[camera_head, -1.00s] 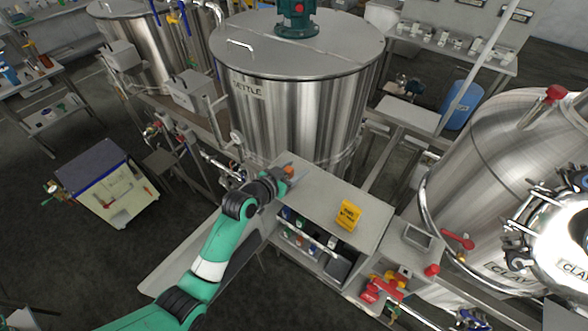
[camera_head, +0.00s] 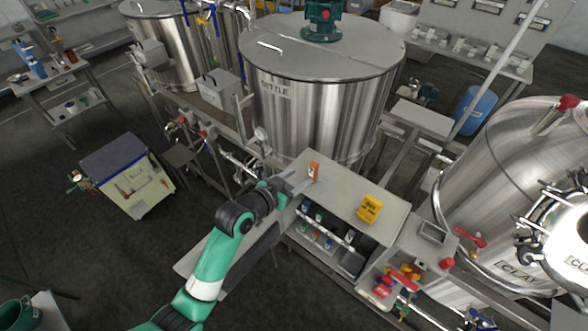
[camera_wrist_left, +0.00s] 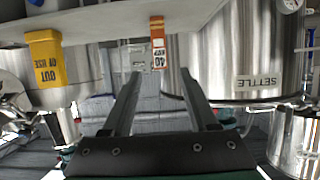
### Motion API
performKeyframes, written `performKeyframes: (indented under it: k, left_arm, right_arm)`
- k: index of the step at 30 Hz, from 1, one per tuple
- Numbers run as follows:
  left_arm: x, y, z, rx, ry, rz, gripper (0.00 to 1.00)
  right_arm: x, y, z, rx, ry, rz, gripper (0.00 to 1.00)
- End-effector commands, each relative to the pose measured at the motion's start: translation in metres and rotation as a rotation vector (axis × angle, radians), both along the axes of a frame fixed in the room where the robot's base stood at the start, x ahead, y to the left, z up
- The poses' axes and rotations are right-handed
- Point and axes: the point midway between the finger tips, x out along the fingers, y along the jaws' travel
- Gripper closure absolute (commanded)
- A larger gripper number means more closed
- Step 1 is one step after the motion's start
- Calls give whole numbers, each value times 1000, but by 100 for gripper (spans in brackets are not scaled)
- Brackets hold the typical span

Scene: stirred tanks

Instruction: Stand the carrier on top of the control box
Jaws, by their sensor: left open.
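A small upright orange piece with a white label (camera_head: 314,172), which I take to be the carrier, stands on the grey bench top. It also shows beyond the fingertips in the left wrist view (camera_wrist_left: 158,38). My left gripper (camera_head: 298,181) is open and empty, just left of the orange piece and apart from it. In the left wrist view the two fingers (camera_wrist_left: 161,80) point towards it with a clear gap between them. A grey box with a handle on top (camera_head: 218,90), possibly the control box, stands on the platform left of the SETTLE tank. My right gripper is out of view.
A yellow sign (camera_head: 369,208) stands on the bench right of the orange piece. Several bottles (camera_head: 318,237) sit on the shelf below. The SETTLE tank (camera_head: 318,115) rises behind the bench. Pipes and valves (camera_head: 205,134) run along the platform's front. The bench between piece and sign is clear.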

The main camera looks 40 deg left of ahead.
Motion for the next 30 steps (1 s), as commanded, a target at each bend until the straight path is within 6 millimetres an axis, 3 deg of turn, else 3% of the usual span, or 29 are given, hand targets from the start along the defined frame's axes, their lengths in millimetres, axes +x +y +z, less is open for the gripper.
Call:
performKeyframes:
  k: [7,10,11,14,16,18,21,22,25,27,30]
  left_arm:
    - [1,0,3,1,-6,0,41]
    - [9,-5,32,14,-63,-6,41]
    - [13,-8,49,21,-97,-11,41]
    - [23,-24,134,50,-267,-27,41]
    - [20,-42,212,65,-428,-43,41]
    - [4,-63,293,71,-604,-59,41]
    - [-39,-88,392,60,-846,-80,41]
    - [-55,-94,417,53,-910,-84,41]
    - [-103,-109,475,27,-1086,-97,41]
    - [-127,-113,499,12,-1166,-101,41]
    - [-144,-116,512,0,-1218,-106,41]
  right_arm:
    - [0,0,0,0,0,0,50]
    - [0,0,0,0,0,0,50]
    - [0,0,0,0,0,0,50]
    - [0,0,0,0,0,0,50]
    - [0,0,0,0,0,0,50]
    - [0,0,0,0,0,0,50]
    - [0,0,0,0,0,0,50]
    - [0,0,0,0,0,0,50]
    - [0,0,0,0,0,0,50]
    - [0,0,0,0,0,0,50]
    - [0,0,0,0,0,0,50]
